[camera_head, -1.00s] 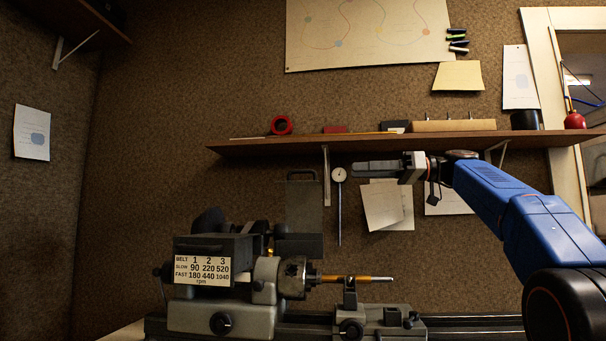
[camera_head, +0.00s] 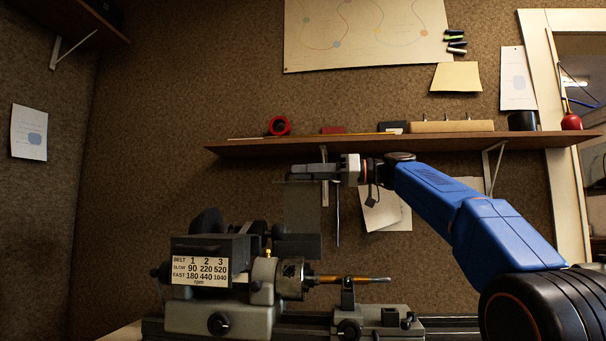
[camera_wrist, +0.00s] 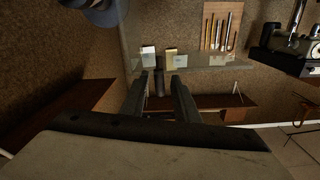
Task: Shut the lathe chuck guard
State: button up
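The lathe chuck (camera_head: 290,278) sits on the grey lathe with a brass-coloured rod running right from it. The guard (camera_head: 302,215) is a smoky see-through panel standing upright behind and above the chuck, so it is raised. My gripper (camera_head: 292,171) points left, level with the guard's top edge, and overlaps it in the head view. I cannot tell whether they touch. In the wrist view my gripper (camera_wrist: 159,80) has its two dark fingers apart. A dark upright shape shows between them; I cannot tell what it is.
A wall shelf (camera_head: 390,141) with a red tape roll (camera_head: 280,125) runs just above my gripper. The lathe headstock with its speed plate (camera_head: 201,271) stands left of the chuck. The air above the rod is free.

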jog(key=shift+a, duration=0.25)
grip_shut()
